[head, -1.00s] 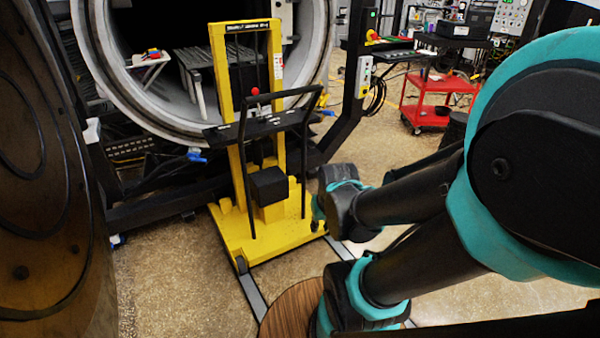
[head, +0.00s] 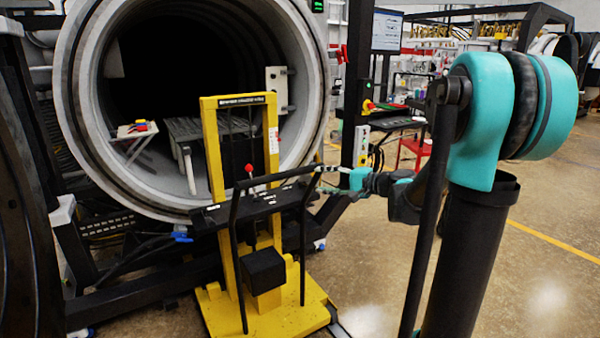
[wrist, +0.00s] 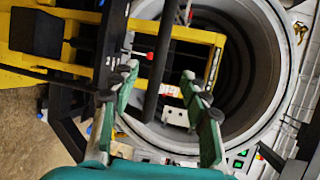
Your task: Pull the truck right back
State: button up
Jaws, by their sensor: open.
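The yellow lift truck (head: 265,318) stands on the floor in front of the round furnace opening. It has an upright yellow mast, a black shelf, a black box and a tall black looped push handle (head: 236,238). My gripper (head: 335,171) is at the upper right corner of the handle. In the wrist view my gripper's two green fingers (wrist: 160,72) are spread apart, with a black bar of the handle (wrist: 157,75) showing between them. The fingers are not closed on it; whether they touch it I cannot tell. The truck's yellow frame (wrist: 190,33) also shows there.
The furnace chamber (head: 90,110) is open behind the truck, with a rack (head: 215,130) inside. A black post with a control box (head: 361,145) stands right of the truck, close to my arm. A red cart (head: 412,150) is farther back. Floor at the right is clear.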

aim_at(288, 175)
jog(key=x, duration=1.7)
jog(key=shift+w+r, duration=0.25)
jog(key=shift+w, duration=0.05)
jog(key=shift+c, duration=0.4)
grip_shut()
